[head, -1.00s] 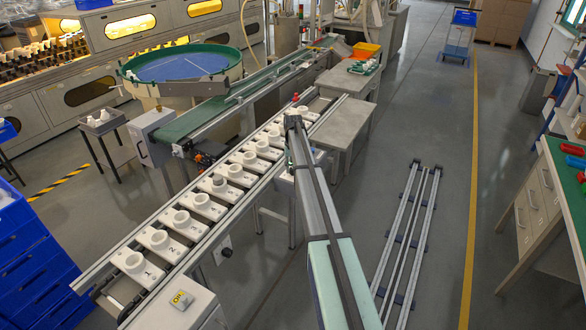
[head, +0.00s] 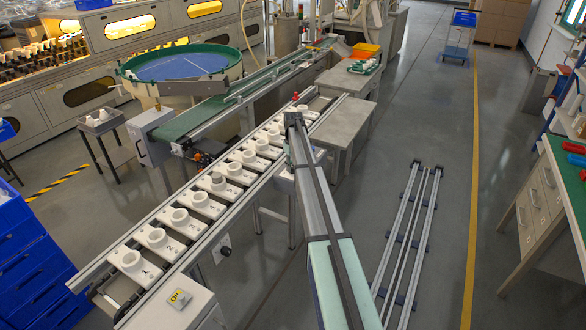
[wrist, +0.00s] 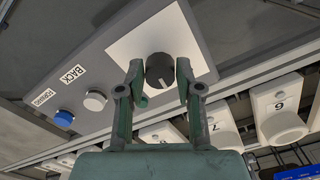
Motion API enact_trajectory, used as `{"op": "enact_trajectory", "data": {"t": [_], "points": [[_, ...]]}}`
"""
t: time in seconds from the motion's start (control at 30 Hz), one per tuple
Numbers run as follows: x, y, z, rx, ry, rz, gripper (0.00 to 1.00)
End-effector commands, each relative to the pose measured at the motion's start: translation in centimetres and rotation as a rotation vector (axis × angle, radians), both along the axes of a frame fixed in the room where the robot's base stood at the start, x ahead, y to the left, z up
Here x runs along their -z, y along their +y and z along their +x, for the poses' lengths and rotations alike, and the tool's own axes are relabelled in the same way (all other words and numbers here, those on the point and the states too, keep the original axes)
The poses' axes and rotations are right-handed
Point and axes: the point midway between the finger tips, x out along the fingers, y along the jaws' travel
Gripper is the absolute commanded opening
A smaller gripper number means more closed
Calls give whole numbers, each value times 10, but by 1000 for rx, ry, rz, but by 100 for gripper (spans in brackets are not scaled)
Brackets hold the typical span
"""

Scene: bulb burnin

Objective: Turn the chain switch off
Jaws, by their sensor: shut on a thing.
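In the wrist view a dark round knob (wrist: 159,70) with a white pointer line sits on a white plate of a grey panel (wrist: 120,52). My gripper (wrist: 160,82) is shut on this knob, with one finger on each side of it. The pointer slants toward the lower right in this view. In the head view my arm hides the gripper and this knob.
The panel also carries a white button (wrist: 95,101), a blue button (wrist: 64,118) and labels reading BACK and FORWARD. Numbered white holders (wrist: 280,109) stand in a row beside it. In the head view, another dark knob (head: 225,250) is under the conveyor rail. Rails (head: 408,235) lie on the floor.

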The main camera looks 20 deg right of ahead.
Motion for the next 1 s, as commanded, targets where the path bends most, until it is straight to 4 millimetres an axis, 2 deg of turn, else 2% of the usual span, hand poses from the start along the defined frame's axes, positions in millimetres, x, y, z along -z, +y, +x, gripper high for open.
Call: {"op": "enact_trajectory", "data": {"t": [0.6, 1.0], "points": [[2, -1, 0, -544, 2, 0, 0], [1, -1, 0, -712, 2, 0, 0]]}}
